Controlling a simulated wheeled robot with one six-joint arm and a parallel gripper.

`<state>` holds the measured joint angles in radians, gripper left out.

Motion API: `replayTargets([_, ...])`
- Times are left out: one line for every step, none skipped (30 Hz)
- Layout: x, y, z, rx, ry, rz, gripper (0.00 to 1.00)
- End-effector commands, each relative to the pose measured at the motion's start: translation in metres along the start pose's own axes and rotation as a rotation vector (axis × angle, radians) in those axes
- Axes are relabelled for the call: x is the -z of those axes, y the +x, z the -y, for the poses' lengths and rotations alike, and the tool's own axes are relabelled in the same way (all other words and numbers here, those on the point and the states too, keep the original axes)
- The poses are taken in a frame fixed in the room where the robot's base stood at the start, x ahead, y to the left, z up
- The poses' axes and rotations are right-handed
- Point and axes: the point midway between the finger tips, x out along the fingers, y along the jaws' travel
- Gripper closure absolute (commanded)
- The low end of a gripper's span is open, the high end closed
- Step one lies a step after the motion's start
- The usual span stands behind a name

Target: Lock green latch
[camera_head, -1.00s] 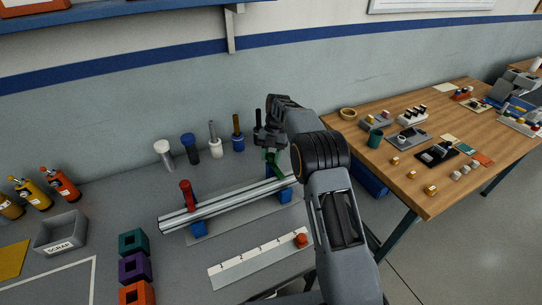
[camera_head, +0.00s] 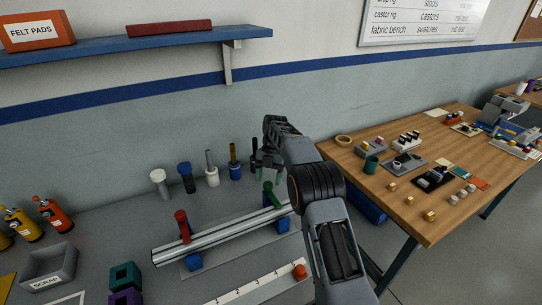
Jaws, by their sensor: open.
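The green latch (camera_head: 269,194) stands upright at the right part of a silver rail (camera_head: 222,233), close to my arm. A red latch (camera_head: 183,225) stands upright on the left part of the same rail. The rail rests on blue supports. My gripper (camera_head: 262,160) is open, just above and behind the green latch, with its fingers pointing down. It looks apart from the latch, though my arm hides part of this area.
Several capped posts (camera_head: 211,170) stand behind the rail. A numbered white strip (camera_head: 255,290) with an orange knob (camera_head: 299,271) lies in front. A grey scrap bin (camera_head: 48,268) is at left. A wooden table (camera_head: 425,210) with small parts stands at right.

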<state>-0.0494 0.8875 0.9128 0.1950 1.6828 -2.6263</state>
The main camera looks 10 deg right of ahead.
Motion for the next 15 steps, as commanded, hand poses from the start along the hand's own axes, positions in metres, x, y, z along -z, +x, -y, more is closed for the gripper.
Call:
replayTargets([-0.001,-0.011,-0.001,-0.002,0.000,0.004,0.37])
replayTargets([-0.001,-0.017,-0.001,-0.002,0.000,0.004,0.37])
replayTargets([-0.001,-0.025,-0.001,-0.002,-0.001,0.004,0.37])
replayTargets([0.000,-0.031,0.000,-0.002,-0.001,0.004,0.37])
replayTargets([0.000,-0.036,-0.001,-0.002,0.000,0.004,0.37])
replayTargets([0.000,-0.043,-0.001,-0.002,0.000,0.003,0.37])
replayTargets([0.000,-0.048,0.000,-0.002,0.000,0.002,0.37])
replayTargets([0.000,-0.053,0.000,-0.002,0.001,0.003,0.37])
replayTargets([0.000,-0.060,0.000,-0.002,0.001,0.003,0.37])
replayTargets([0.001,-0.065,0.000,-0.001,0.001,0.001,0.37])
replayTargets([0.001,-0.070,0.000,-0.002,0.001,0.001,0.37])
replayTargets([0.001,-0.075,0.000,-0.001,0.001,0.001,0.37])
replayTargets([0.001,-0.079,0.000,-0.002,0.000,0.001,0.37])
replayTargets([0.001,-0.082,0.000,-0.001,0.000,0.001,0.37])
replayTargets([0.001,-0.086,0.000,-0.001,0.000,0.002,0.37])
